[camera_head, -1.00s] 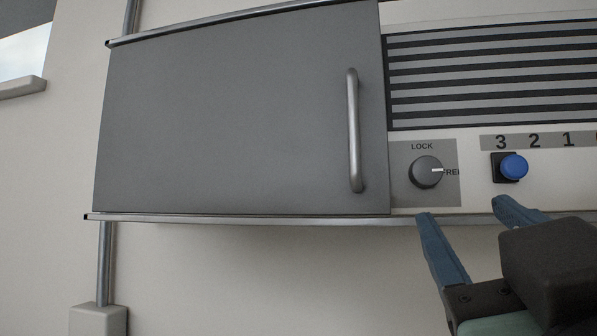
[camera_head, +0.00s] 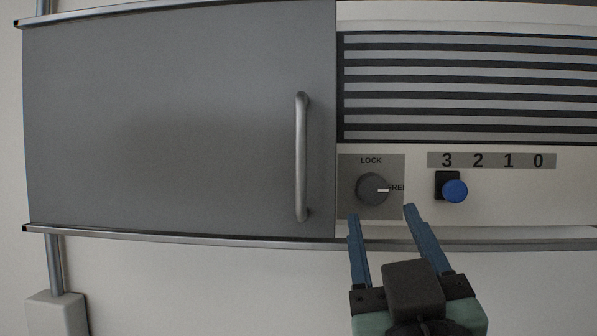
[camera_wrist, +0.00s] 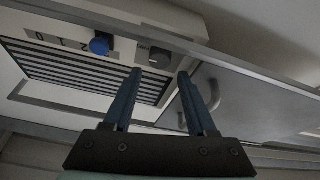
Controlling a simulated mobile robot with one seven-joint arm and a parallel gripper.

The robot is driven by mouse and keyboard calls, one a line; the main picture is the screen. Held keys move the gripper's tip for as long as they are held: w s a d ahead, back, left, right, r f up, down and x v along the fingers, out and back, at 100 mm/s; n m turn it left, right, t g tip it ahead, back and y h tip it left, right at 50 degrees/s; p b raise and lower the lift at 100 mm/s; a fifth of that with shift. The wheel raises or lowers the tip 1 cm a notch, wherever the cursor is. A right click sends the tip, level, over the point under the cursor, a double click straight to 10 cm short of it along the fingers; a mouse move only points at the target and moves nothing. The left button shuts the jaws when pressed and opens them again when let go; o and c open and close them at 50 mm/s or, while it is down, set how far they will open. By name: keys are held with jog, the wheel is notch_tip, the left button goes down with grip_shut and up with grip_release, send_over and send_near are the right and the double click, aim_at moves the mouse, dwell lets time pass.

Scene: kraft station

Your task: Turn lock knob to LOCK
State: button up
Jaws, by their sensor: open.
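The lock knob (camera_head: 372,189) is a round dark grey dial on a grey plate (camera_head: 394,165) marked LOCK at the top and FREE at the right. Its white pointer mark faces right, toward FREE. My gripper (camera_head: 381,210) has two blue fingers, spread apart and empty. In the head view the fingertips show just below the knob, one to its lower left and one to its lower right. In the wrist view the knob (camera_wrist: 159,57) shows beyond the gap between the open fingertips (camera_wrist: 161,73). I cannot tell the exact distance to the knob.
A blue button (camera_head: 454,190) is right of the knob, under a strip (camera_head: 491,160) numbered 3 to 0. A grey door (camera_head: 170,125) with a vertical bar handle (camera_head: 301,157) is at left. A striped vent (camera_head: 470,88) is above. A metal rail (camera_head: 180,236) runs below.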

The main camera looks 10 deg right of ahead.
aim_at(374, 193)
jog(key=p+x, duration=0.1)
jog(key=x, duration=0.4)
jog(key=shift+w, duration=0.1)
grip_shut()
